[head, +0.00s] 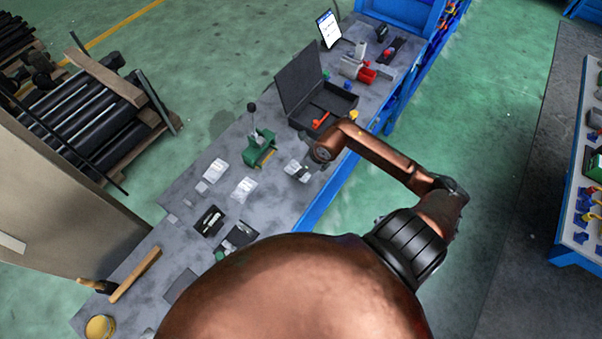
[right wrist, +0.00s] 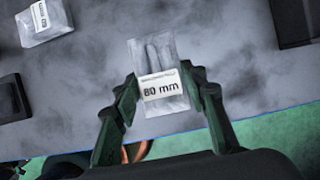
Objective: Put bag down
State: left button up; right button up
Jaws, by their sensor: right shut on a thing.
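A clear bag with a white label reading "80 mm" (right wrist: 161,85) is between the fingers of my right gripper (right wrist: 160,93). Long thin parts show inside the bag. The fingers are shut on its two sides. In the head view the bag (head: 294,168) is over the grey bench (head: 290,205) near its blue front edge, with my right gripper (head: 309,171) partly hidden by the arm. I cannot tell whether the bag touches the bench top. My left gripper is not in view.
Other labelled bags (head: 215,170) (head: 245,188) lie to the left. A green hand press (head: 260,145) and an open black case (head: 315,95) stand close by. Dark trays (head: 209,221) lie further toward me. The bench beside the held bag is bare.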

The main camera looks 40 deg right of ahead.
notch_tip(320, 180, down, 3)
jog(key=shift+w+p, duration=0.1)
jog(key=shift+p, duration=0.45)
jog(key=shift+f, duration=0.1)
jog(key=o, duration=0.9)
jog(key=shift+f, duration=0.15)
jog(key=shift+c, duration=0.2)
jog(key=o, duration=0.5)
jog(key=shift+r, duration=0.2)
jog(key=b+v, duration=0.2)
jog(key=v, duration=1)
